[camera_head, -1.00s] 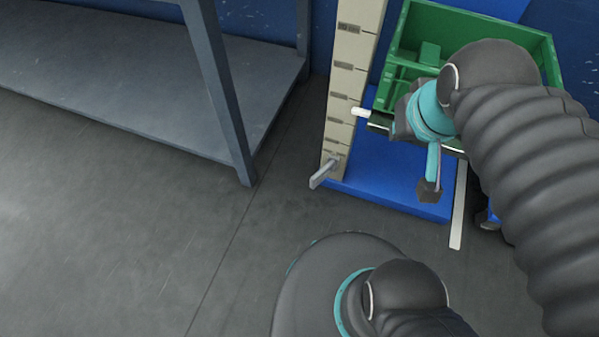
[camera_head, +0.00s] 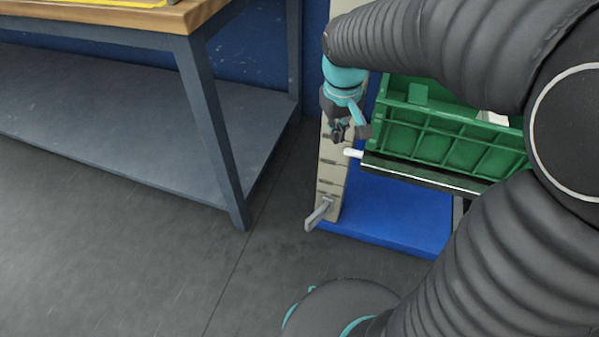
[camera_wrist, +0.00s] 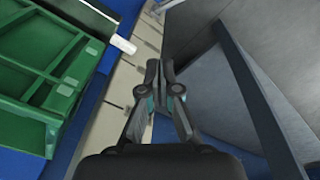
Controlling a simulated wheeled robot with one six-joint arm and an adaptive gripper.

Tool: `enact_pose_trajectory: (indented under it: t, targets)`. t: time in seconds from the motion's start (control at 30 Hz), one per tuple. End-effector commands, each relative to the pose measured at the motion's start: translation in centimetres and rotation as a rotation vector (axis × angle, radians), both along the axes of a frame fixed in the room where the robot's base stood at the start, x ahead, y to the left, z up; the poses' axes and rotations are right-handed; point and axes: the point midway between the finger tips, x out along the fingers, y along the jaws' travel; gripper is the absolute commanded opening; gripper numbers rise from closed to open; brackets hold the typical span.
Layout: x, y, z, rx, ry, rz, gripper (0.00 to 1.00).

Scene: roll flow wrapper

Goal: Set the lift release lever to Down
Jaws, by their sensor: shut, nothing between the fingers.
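A short grey lever (camera_head: 319,214) sticks out low on the beige post (camera_head: 331,176), near its foot, and angles down to the left. A white round-ended handle (camera_head: 353,153) sits higher, beside the post at the edge of the green crate's carrier. My gripper (camera_head: 340,132) is at the post, above the white handle and well above the grey lever. In the wrist view my gripper (camera_wrist: 160,66) is shut and empty, with the post (camera_wrist: 122,92) behind it and the white handle (camera_wrist: 123,44) to its left.
A green crate (camera_head: 440,135) rests on the carrier right of the post, above a blue base (camera_head: 395,215). A grey-legged workbench (camera_head: 205,110) with a lower shelf stands left. The floor (camera_head: 130,240) in front is clear.

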Motion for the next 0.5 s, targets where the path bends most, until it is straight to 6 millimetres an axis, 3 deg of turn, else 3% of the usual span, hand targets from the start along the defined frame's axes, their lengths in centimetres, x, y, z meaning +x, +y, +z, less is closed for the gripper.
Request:
enact_pose_trajectory:
  t: [0.2, 0.5]
  targets:
    - [4.5, 3.3, -6.4, -0.048, 0.12, 0.105, 0.0]
    - [8.4, 8.1, -17.0, -0.113, 0.269, 0.248, 0.0]
